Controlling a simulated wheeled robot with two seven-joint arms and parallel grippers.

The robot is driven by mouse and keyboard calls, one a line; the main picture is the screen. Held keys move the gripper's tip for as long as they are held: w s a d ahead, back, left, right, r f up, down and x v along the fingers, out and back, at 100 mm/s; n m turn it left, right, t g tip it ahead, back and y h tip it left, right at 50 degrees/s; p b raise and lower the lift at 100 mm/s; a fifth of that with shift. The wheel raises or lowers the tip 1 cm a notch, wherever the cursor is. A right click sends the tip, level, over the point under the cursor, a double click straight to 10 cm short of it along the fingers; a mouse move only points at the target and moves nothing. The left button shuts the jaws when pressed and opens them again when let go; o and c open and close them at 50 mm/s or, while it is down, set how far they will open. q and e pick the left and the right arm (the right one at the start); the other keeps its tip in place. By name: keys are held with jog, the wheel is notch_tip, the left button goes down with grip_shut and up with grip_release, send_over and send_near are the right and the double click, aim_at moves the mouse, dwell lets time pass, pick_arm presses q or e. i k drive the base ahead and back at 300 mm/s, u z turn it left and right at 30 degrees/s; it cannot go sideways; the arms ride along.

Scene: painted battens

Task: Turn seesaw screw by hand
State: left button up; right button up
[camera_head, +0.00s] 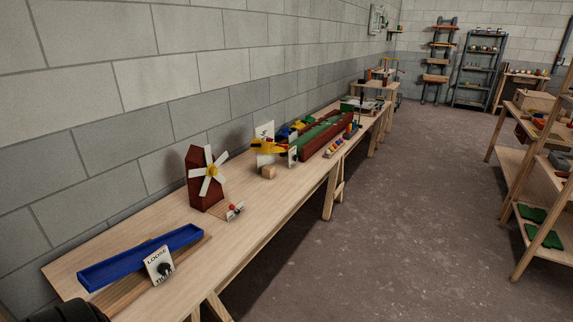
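A long blue trough (140,258), which looks like the seesaw, sits tilted over a wooden base at the near left end of the workbench. Its right end is higher than its left end. A white card (157,255) marked "LOOSE" at the top, with lower lettering partly hidden, stands at its front. A black knob (165,269), which looks like the screw, is on the card. A dark rounded shape, probably part of my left arm, shows at the bottom left corner. No gripper fingers show, and my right gripper is out of view.
The wooden workbench (255,230) runs along the block wall. On it stand a windmill (206,180), a small wooden block (268,172), a yellow toy (268,147) and a green and red long box (325,133). The floor (400,220) to the right is clear, with shelves (540,190) beyond.

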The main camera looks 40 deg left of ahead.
aim_at(164, 270)
jog(key=i, duration=2.15)
jog(key=u, duration=3)
